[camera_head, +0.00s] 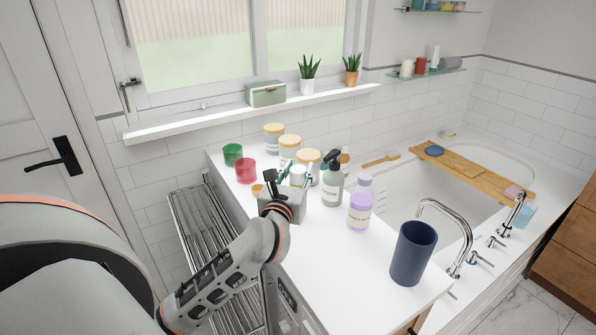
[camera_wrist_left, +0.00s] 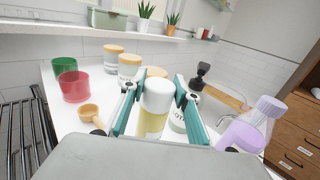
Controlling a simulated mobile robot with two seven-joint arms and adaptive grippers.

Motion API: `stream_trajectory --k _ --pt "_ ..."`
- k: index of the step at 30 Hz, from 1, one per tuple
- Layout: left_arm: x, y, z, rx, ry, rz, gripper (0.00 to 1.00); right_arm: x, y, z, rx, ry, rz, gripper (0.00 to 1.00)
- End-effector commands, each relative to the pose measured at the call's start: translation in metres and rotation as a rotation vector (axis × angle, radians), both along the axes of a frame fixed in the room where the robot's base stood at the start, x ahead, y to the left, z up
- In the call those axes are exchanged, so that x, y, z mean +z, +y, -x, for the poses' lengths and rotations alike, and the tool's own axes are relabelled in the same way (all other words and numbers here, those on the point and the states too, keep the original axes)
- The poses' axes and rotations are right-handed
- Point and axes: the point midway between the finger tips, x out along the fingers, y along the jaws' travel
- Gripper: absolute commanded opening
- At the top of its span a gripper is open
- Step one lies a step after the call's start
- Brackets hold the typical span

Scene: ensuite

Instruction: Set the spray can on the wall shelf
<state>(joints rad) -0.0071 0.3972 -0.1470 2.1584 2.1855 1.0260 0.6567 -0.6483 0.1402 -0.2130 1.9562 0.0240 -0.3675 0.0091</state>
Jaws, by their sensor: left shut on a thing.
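My left gripper (camera_head: 296,174) is over the white counter, among the jars and bottles. In the left wrist view its two teal fingers (camera_wrist_left: 158,98) are shut on the spray can (camera_wrist_left: 155,118), which has a white cap and a pale yellow body. The can looks upright; its lower end is hidden, so I cannot tell if it touches the counter. In the head view, mostly the can's white cap (camera_head: 297,177) shows. A glass wall shelf (camera_head: 440,73) at the upper right holds a white jar, a red one, a white bottle and a grey roll. My right gripper is not in view.
Green (camera_head: 232,153) and red (camera_head: 245,170) cups, wooden-lidded jars (camera_head: 289,143), a pump bottle (camera_head: 332,183), a purple bottle (camera_head: 360,209) and a dark blue tumbler (camera_head: 412,252) crowd the counter (camera_head: 325,275). A white ledge (camera_head: 220,121) runs behind. The bathtub has a tall faucet (camera_head: 463,235).

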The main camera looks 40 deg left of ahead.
Motion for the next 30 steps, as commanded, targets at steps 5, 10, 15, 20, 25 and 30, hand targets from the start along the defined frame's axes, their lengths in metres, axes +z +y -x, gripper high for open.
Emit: stream_trajectory --k 5,10,15,20,25,30 --pt "-0.003 0.000 0.000 0.000 -0.001 0.000 0.00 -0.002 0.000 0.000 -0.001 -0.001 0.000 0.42" --pt "-0.003 0.000 0.000 0.000 0.000 0.000 0.47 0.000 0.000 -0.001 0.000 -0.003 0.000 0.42" --pt "-0.003 0.000 0.000 0.000 0.000 0.000 0.47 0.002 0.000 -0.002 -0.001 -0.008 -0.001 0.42" --pt "0.001 0.000 0.000 0.000 -0.001 0.000 0.47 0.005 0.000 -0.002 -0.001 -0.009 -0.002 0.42" --pt "-0.001 -0.008 0.018 -0.001 0.002 0.001 0.47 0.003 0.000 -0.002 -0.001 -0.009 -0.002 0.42" --pt "-0.002 -0.021 0.051 -0.001 0.002 0.001 0.47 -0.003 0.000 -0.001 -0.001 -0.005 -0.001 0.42"
